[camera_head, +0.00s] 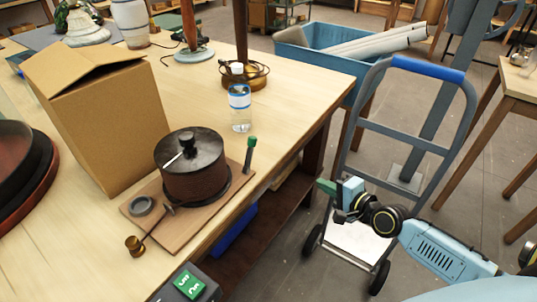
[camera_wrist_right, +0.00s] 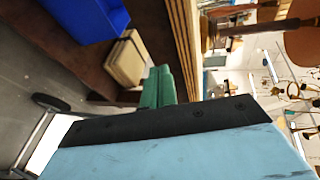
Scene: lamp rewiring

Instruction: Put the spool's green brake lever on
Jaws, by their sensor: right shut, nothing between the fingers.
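The spool (camera_head: 195,168) is a dark brown drum with a black top and a central knob. It stands on a wooden board (camera_head: 178,232) near the table's edge. The brake lever (camera_head: 251,143) has a green grip on a dark stem and stands nearly upright at the board's right corner, beside the spool. My right gripper (camera_head: 326,187) is beyond the table's right edge, to the right of the lever and apart from it. Its green fingers (camera_wrist_right: 158,88) are together and empty in the right wrist view. My left gripper is not in view.
A cardboard box (camera_head: 105,110) stands behind the spool. A clear bottle (camera_head: 240,108) stands farther back. A grey ring (camera_head: 141,206) and a brass-ended rod (camera_head: 135,243) are at the board's left. A hand truck (camera_head: 405,130) stands behind my right arm. A blue bin (camera_wrist_right: 85,18) is under the table.

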